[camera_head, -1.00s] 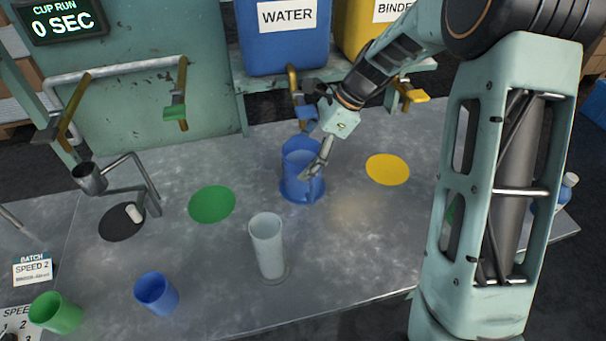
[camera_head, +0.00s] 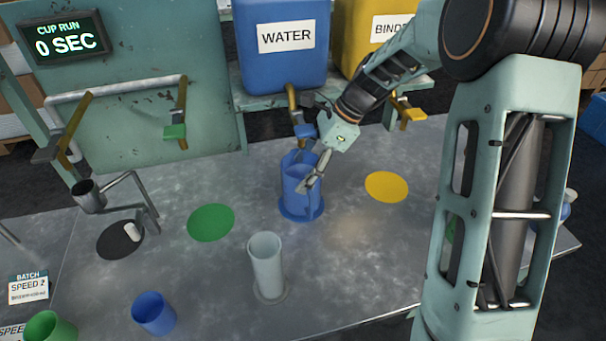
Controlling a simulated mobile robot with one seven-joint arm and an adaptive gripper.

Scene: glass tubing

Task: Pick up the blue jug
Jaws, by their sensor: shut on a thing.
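The blue jug (camera_head: 292,190) stands on the metal table, at the blue round base or spot (camera_head: 287,213) below the blue tap. My gripper (camera_head: 308,186) comes down from the upper right and is shut on the jug at its right, front side. The fingers cover part of the jug, so the exact grip point is hard to see. The jug looks upright. I cannot tell whether any gap shows beneath it.
A clear cup (camera_head: 266,268) stands in front of the jug. A blue cup (camera_head: 153,314) and a green cup (camera_head: 50,328) are at front left. Green (camera_head: 211,223) and yellow (camera_head: 387,187) spots flank the jug.

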